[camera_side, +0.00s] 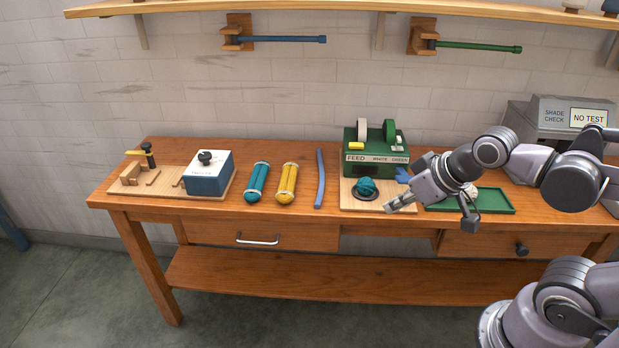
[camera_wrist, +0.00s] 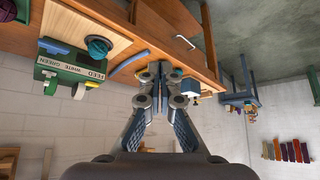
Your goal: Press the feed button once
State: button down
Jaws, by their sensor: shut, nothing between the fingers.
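A green feed machine (camera_side: 376,168) stands at the back of the bench, with a label reading FEED, WHITE, GREEN on its front. A yellow button (camera_side: 356,146) sits on it above the word FEED; the button also shows in the wrist view (camera_wrist: 92,84), where the machine (camera_wrist: 66,72) appears upside down at the left. My gripper (camera_side: 392,207) is shut and empty, in front of the machine and to the right of its yarn ball, apart from the button. Its closed fingertips (camera_wrist: 160,70) show in the wrist view.
A teal yarn ball (camera_side: 366,187) sits on the board before the machine, with a blue part (camera_side: 402,174) at the machine's right. A green tray (camera_side: 495,202) lies right, partly behind my arm. Teal (camera_side: 257,182) and yellow (camera_side: 287,183) skeins and a blue strip (camera_side: 319,178) lie left.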

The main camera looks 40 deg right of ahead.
jog(key=shift+r, duration=0.1)
notch_tip(320, 180, up, 4)
jog(key=m+t+h, duration=0.1)
jog(key=m+t, duration=0.1)
jog(key=m, duration=0.9)
send_over(359, 145)
jog(key=shift+f, duration=0.2)
jog(key=shift+a+f, duration=0.1)
jog(key=shift+f, duration=4.3)
jog(key=shift+f, duration=0.15)
